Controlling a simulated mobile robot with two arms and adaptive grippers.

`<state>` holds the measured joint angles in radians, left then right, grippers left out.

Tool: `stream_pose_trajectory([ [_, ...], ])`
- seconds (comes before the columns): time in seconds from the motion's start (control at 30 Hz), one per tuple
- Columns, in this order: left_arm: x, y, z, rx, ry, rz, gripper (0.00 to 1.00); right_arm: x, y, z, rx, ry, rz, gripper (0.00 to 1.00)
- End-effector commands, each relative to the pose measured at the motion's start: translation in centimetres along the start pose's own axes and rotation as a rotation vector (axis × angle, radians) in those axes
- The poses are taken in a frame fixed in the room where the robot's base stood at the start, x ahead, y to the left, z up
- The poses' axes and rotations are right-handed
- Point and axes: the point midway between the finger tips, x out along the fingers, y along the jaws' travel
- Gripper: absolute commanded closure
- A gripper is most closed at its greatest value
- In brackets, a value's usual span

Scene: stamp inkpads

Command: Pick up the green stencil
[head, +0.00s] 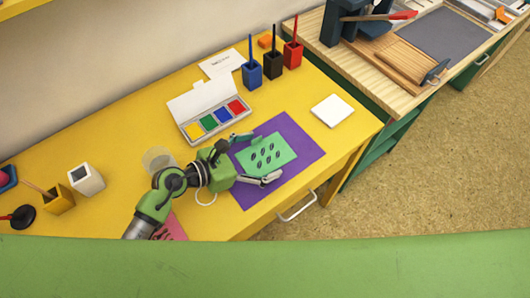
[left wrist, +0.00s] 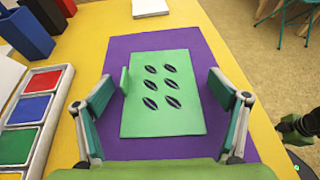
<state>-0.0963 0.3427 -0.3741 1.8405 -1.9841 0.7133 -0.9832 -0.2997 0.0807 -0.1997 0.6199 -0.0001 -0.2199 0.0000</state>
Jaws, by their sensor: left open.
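The green stencil (head: 258,153) is a flat sheet with several dark leaf-shaped cutouts. It lies on a purple mat (head: 306,140) on the yellow table. In the left wrist view the stencil (left wrist: 163,120) has a small raised tab on its left edge. My left gripper (head: 259,158) is open over the mat, its fingers on either side of the stencil. In the left wrist view the fingers of the left gripper (left wrist: 163,86) are apart with no object held between them. I cannot tell their exact height over the mat.
An open box of four-colour inkpads (head: 211,119) lies behind the left gripper. Blue (head: 252,75), black (head: 273,65) and red (head: 293,54) holders stand at the back. A white square pad (head: 332,110) lies right of the mat. The table's front edge is close.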

Motion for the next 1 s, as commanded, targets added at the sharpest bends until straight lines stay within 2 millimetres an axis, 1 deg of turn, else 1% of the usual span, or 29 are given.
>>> stream_pose_trajectory([
  [0.03, -0.02, -0.01, -0.01, 0.000, 0.000, 0.000, 0.21, 0.00, 0.13, -0.02, 0.001, 0.000, 0.002, 0.75],
  [0.07, -0.02, 0.00, -0.01, 0.000, 0.000, 0.000, 0.29, 0.00, 0.16, -0.02, 0.001, 0.000, 0.002, 0.75],
  [0.1, -0.02, 0.00, -0.01, 0.000, 0.000, 0.000, 0.40, 0.00, 0.19, -0.02, 0.001, 0.001, 0.002, 0.75],
  [0.13, -0.03, -0.01, -0.01, 0.000, 0.000, 0.000, 0.43, 0.00, 0.20, -0.02, 0.001, 0.001, 0.002, 0.75],
  [0.2, -0.03, -0.01, -0.02, 0.000, 0.000, 0.000, 0.44, 0.00, 0.20, -0.03, 0.001, 0.001, 0.002, 0.75],
  [0.23, -0.03, -0.02, -0.02, 0.000, 0.000, 0.000, 0.46, 0.00, 0.20, -0.03, 0.001, 0.001, 0.002, 0.75],
  [0.27, -0.03, -0.02, -0.03, 0.000, 0.001, 0.000, 0.52, 0.00, 0.20, -0.03, 0.001, 0.001, 0.002, 0.75],
  [0.3, -0.03, -0.03, -0.05, 0.000, 0.001, -0.001, 0.59, 0.00, 0.19, -0.03, 0.001, 0.001, 0.002, 0.75],
  [0.37, -0.03, -0.05, -0.09, 0.000, 0.002, -0.001, 0.68, 0.00, 0.19, -0.04, 0.001, 0.001, 0.002, 0.75],
  [0.4, -0.02, -0.06, -0.12, 0.000, 0.002, -0.001, 0.75, 0.01, 0.19, -0.04, 0.001, 0.001, 0.002, 0.75],
  [0.57, -0.01, -0.15, -0.24, -0.001, 0.005, -0.004, 0.89, 0.01, 0.17, -0.04, 0.001, 0.001, 0.002, 0.75],
  [0.63, 0.00, -0.19, -0.29, -0.001, 0.006, -0.005, 1.00, 0.02, 0.15, -0.04, 0.001, 0.001, 0.002, 0.75],
  [1.0, 0.01, -0.33, -0.45, -0.003, 0.009, -0.008, 1.00, 0.03, 0.02, -0.04, -0.001, 0.001, 0.000, 0.75],
])
